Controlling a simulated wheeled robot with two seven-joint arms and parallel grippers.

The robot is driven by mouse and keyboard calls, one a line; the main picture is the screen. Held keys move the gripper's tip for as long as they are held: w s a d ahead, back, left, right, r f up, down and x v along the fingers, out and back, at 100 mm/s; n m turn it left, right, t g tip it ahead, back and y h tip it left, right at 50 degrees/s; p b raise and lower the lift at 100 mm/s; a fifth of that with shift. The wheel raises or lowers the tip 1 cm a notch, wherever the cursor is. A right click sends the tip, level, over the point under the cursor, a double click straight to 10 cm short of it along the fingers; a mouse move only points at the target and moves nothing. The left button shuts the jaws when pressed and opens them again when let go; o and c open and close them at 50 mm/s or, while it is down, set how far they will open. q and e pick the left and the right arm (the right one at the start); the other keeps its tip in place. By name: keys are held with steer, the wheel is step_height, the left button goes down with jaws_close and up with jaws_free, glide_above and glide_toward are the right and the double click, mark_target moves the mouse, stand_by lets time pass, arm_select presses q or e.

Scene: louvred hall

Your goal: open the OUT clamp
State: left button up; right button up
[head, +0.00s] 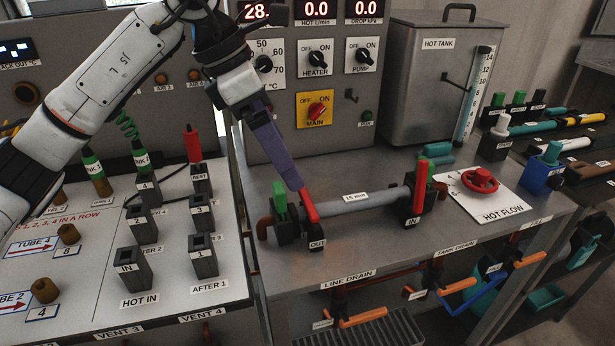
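The OUT clamp (317,240) is a dark block with an OUT label at the left end of the grey tube (360,203) on the bench. Its red lever (308,207) stands up, its top leaning left. My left gripper (297,184) reaches down from above with purple fingers, their tips at the top of the red lever. The fingers show edge-on as one narrow shape, so I cannot tell whether they grip it. The lever's upper end is partly hidden. My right gripper is not in view.
A green lever (279,197) stands just left of the OUT clamp. The IN clamp (413,205), with an upright red lever, is at the tube's right end. A red HOT FLOW valve wheel (480,181) is farther right. The control panel (318,90) rises behind. Front bench surface is clear.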

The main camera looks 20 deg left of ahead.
mark_target(308, 199)
arm_select(q)
steer(key=shift+w+a+f, duration=0.1)
steer(key=shift+f, duration=0.15)
steer(key=x, duration=0.9)
steer(key=shift+f, duration=0.2)
steer(key=c, duration=1.5)
steer(key=shift+d, duration=0.25)
